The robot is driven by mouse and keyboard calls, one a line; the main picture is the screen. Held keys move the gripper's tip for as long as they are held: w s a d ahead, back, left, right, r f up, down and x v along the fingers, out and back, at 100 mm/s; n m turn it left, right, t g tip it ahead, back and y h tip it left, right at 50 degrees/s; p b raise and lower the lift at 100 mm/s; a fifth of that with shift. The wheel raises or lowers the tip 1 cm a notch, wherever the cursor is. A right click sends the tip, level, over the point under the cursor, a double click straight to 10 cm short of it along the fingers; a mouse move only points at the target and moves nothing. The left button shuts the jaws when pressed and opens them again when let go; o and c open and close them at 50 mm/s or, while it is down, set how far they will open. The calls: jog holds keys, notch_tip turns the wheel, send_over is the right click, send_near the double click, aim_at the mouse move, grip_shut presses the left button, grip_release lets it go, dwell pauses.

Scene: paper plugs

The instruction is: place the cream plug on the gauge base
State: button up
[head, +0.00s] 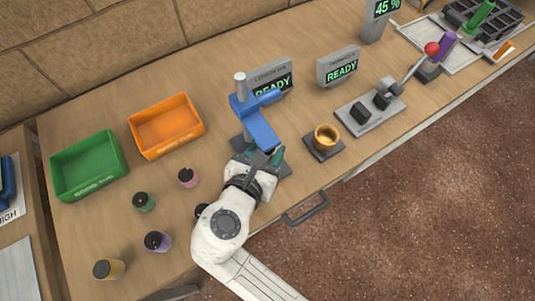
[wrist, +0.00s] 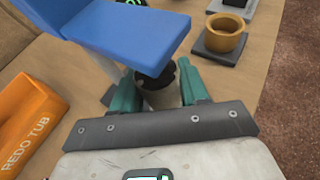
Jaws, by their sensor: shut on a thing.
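My gripper (head: 264,156) is at the length gauge, just in front of its blue arm (head: 258,128). In the wrist view its teal fingers (wrist: 160,90) are shut on the cream plug (wrist: 163,97), a pale cylinder with a black top. The plug is upright, under the end of the blue arm, which hides part of its top. In the head view the gripper hides the plug. The dark gauge base (head: 283,172) shows around my fingers. I cannot tell whether the plug touches the base. The gauge display (head: 272,82) reads READY.
An orange tub (head: 166,125) and a green tub (head: 90,165) stand at left. Several plugs, including a pink one (head: 188,178) and a purple one (head: 158,241), stand left of my arm. A brass cup (head: 326,137) and a lever fixture (head: 370,108) stand to the right.

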jog(key=shift+w+f, duration=0.1)
jog(key=shift+w, duration=0.05)
notch_tip(320, 180, down, 3)
jog(key=shift+f+b, duration=0.2)
jog(key=shift+b, duration=0.1)
jog(key=o, duration=1.1)
jog(key=shift+f, duration=0.1)
jog(key=shift+o, duration=0.2)
jog(key=shift+r, duration=0.2)
jog(key=p+v, duration=0.1)
jog(key=v, duration=1.1)
